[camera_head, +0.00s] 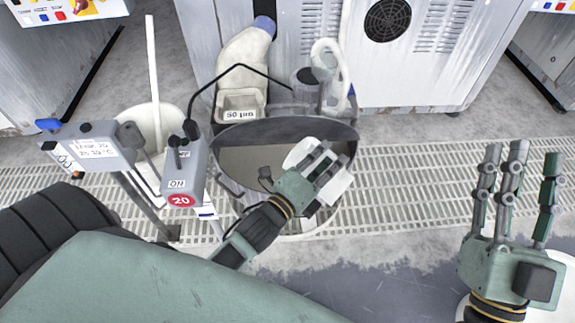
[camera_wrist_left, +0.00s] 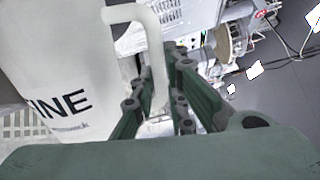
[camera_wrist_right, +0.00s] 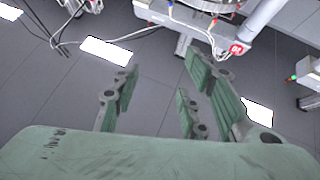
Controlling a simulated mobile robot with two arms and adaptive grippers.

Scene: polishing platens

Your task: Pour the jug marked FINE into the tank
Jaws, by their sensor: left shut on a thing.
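The white jug shows FINE on its side in the left wrist view (camera_wrist_left: 85,70). My left gripper (camera_wrist_left: 158,95) is shut on its handle. In the head view the jug (camera_head: 338,190) is partly hidden behind my left gripper (camera_head: 318,168), over the front right part of the round grey tank (camera_head: 338,131). Greyish-brown contents show inside the tank. I cannot tell the jug's exact tilt, and no stream shows. My right gripper (camera_head: 515,185) is open and empty at the right, with fingers spread; it also shows empty in the right wrist view (camera_wrist_right: 160,95).
A grey control box (camera_head: 184,165) marked ON and 20 stands at the tank's left. A container labelled 50 µm (camera_head: 240,104) and a pale hose (camera_head: 330,60) are at its back. A white bucket (camera_head: 150,120) stands left. Floor grating (camera_head: 410,165) is clear at right.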

